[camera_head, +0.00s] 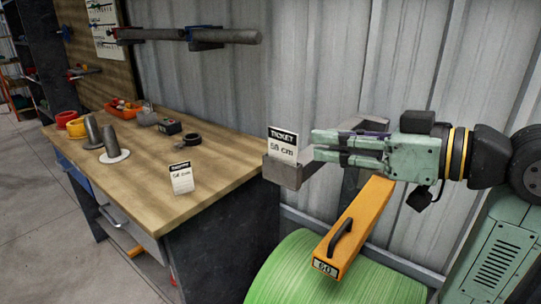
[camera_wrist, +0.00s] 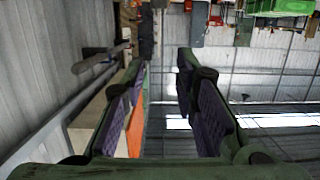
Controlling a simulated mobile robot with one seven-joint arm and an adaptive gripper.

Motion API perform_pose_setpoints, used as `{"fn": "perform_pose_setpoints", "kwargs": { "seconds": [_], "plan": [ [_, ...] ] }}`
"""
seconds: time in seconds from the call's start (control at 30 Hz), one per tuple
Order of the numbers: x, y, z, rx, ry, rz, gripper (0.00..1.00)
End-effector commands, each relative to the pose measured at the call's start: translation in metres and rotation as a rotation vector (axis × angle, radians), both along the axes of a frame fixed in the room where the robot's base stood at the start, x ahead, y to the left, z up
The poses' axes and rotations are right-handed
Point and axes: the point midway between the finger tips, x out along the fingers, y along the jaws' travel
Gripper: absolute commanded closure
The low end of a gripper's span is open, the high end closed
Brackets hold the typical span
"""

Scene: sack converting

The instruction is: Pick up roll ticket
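One ticket, a white card with a black "TICKET" header and "58 cm" (camera_head: 283,145), stands upright in a small grey metal holder (camera_head: 284,173). Another white ticket card (camera_head: 181,178) stands slightly tilted near the table's front edge, its small print hard to read. My gripper (camera_head: 316,146) points left in the head view, with its fingertips just right of the card in the holder. Whether they touch it cannot be told. The gripper also shows in the wrist view (camera_wrist: 160,62): its purple-padded fingers are apart, with nothing visibly held. No ticket is clearly recognisable there.
The wooden workbench (camera_head: 140,178) carries a black tape ring (camera_head: 187,141), grey cones, cups and an orange bin (camera_head: 124,107). Below my gripper, an orange bar marked 60 (camera_head: 355,228) with a black handle lies over a green roll (camera_head: 325,272). A corrugated wall stands close behind.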

Motion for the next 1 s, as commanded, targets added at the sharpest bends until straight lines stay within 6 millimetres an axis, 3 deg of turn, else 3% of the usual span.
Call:
{"fn": "perform_pose_setpoints", "kwargs": {
  "seconds": [0.07,0.8,1.0],
  "plan": [
    [-0.001,0.000,-0.003,-0.011,0.010,0.002,0.73],
    [0.055,0.075,-0.017,-0.010,0.010,0.004,0.73],
    [0.059,0.080,-0.020,-0.011,0.009,0.001,0.73]
  ]
}}
